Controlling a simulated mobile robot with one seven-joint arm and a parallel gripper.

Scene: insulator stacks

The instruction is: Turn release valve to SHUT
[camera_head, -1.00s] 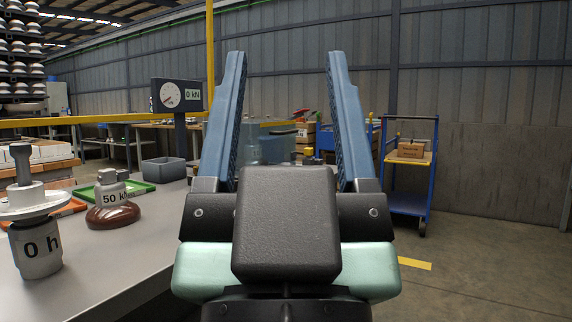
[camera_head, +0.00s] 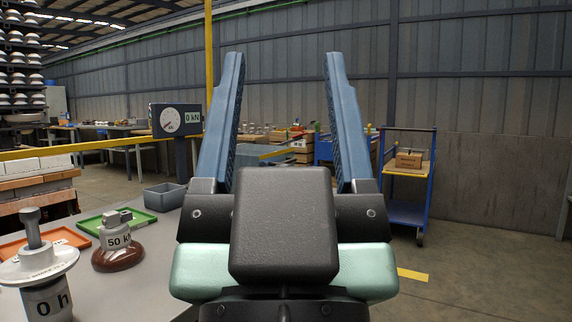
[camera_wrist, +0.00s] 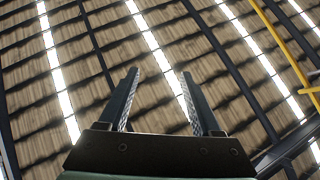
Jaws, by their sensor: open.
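No release valve and no SHUT marking can be made out in either view. My gripper (camera_head: 284,56) is raised upright in the middle of the head view, its two blue fingers wide apart with nothing between them. In the wrist view my gripper (camera_wrist: 160,73) points up at the roof, open and empty. A gauge box (camera_head: 176,120) with a round dial and a "0 kN" readout stands on a post left of the gripper, beyond the bench.
A grey bench (camera_head: 165,250) at left carries a metal-capped piece marked "0 h" (camera_head: 45,280), a brown-based "50 k" piece (camera_head: 118,245), a green tray (camera_head: 135,222) and a grey bin (camera_head: 165,196). A blue trolley (camera_head: 408,213) stands right. The right floor is clear.

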